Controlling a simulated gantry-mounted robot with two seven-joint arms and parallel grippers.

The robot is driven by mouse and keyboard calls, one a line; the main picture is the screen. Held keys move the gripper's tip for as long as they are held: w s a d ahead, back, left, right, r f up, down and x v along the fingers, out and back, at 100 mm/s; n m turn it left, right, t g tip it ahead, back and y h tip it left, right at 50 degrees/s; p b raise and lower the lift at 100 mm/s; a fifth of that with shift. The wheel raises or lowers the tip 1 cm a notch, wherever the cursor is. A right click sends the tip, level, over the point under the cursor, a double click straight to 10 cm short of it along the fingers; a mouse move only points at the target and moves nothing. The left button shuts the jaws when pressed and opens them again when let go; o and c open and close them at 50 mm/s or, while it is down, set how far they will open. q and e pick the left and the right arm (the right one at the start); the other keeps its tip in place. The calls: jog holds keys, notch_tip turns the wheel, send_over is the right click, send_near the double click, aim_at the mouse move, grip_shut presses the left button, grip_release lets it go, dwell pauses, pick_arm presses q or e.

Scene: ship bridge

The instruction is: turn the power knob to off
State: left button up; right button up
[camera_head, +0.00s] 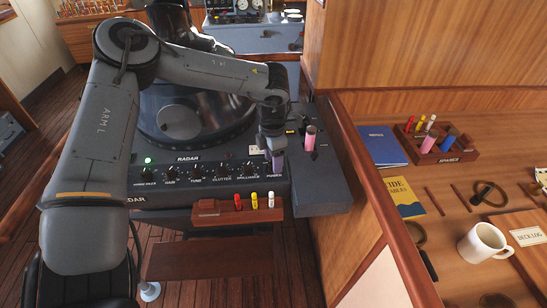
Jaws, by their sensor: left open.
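The radar console (218,190) stands in the middle of the view, with a row of black knobs on its front panel. The label POWER is at the row's right end. My left gripper (273,151) points down at this piece from above, open. The fingers hide its top, and I cannot tell whether they touch it. My right gripper is not in view.
A green lamp (148,160) is lit at the panel's left. A pink cylinder (310,138) stands on the side box to the right. A small wooden rack (238,211) with red, yellow and white pegs sits below the knobs. A white mug (484,243) is on the wooden desk.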

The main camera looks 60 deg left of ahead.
pick_arm(q)
jog(key=shift+f, duration=0.15)
grip_shut()
dwell(0.4)
